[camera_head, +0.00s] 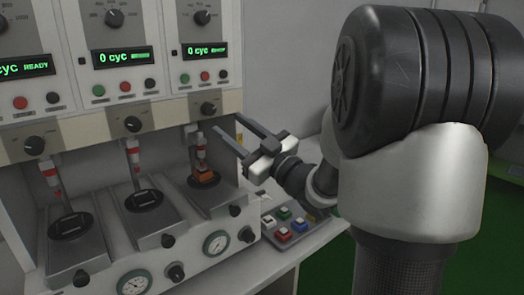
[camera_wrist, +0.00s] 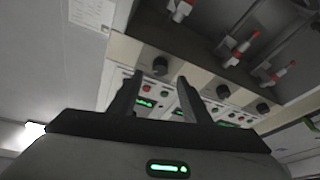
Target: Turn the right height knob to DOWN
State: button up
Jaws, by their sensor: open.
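The right station's black knob (camera_head: 208,108) sits on the beige strip below the right display; I take it as the right height knob. Its pointer direction and labels are too small to read. In the wrist view, which is roughly upside down, this knob (camera_wrist: 160,66) appears between the fingertips. My gripper (camera_head: 225,122) is open and empty, with its fingers pointing left toward the panel, close to the knob and slightly right of it. The wrist view also shows both fingers apart (camera_wrist: 159,77). Contact with the knob is not visible.
Similar knobs sit at the middle (camera_head: 133,124) and left (camera_head: 34,145) stations. A red-banded plunger stands over an orange block (camera_head: 205,175) below the gripper. A gauge (camera_head: 216,243) and a colored button box (camera_head: 285,226) lie lower.

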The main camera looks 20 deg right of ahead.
jog(key=v, duration=1.1)
